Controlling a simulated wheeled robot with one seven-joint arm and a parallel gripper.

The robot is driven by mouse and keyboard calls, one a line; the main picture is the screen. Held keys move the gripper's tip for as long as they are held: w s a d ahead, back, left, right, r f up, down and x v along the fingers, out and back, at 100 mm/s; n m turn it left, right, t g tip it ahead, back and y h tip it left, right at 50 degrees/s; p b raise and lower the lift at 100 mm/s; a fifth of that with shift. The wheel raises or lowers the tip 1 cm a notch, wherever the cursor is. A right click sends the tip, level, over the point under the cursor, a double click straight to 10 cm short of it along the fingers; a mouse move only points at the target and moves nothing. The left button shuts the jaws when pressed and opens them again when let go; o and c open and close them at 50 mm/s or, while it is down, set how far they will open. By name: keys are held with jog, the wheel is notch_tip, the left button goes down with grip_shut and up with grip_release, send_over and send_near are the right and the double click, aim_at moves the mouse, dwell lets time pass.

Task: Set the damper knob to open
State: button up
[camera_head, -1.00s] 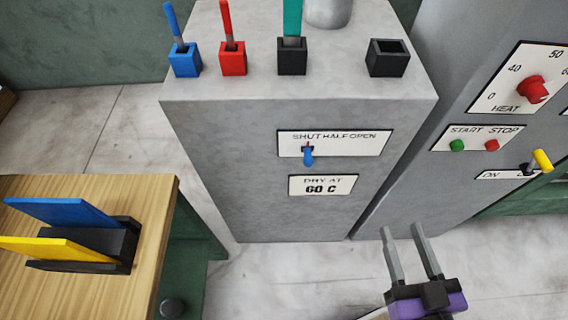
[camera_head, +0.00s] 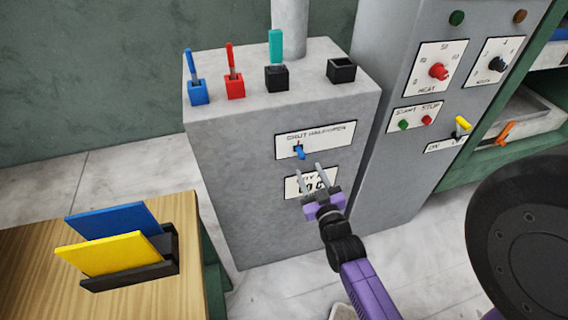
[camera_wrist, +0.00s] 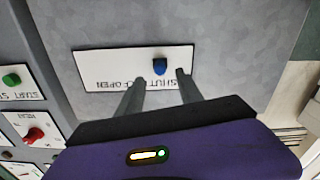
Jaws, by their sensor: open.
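The damper knob (camera_head: 299,152) is a small blue lever on a white plate marked SHUT, HALF, OPEN (camera_head: 330,139) on the front of a grey cabinet. It stands at the SHUT end, at the plate's left. In the wrist view the blue knob (camera_wrist: 159,66) shows between and just beyond my two finger tips. My gripper (camera_head: 322,172) is open and empty, just below and right of the knob in the head view; I see no contact. In the wrist view my fingers (camera_wrist: 160,80) cover part of the lettering.
A dry-at plate (camera_head: 296,187) sits just below, partly behind my gripper. Blue (camera_head: 198,92), red (camera_head: 235,88) and black holders stand on the cabinet top. A taller panel with a red heat knob (camera_head: 438,71) and start/stop buttons is at the right. A wooden table (camera_head: 120,270) is at the left.

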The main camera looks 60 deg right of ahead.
aim_at(303, 158)
jog(key=p+x, duration=0.1)
jog(key=x, duration=0.6)
jog(key=shift+w+d, duration=0.2)
jog(key=shift+w, duration=0.05)
grip_shut()
dwell(1.2)
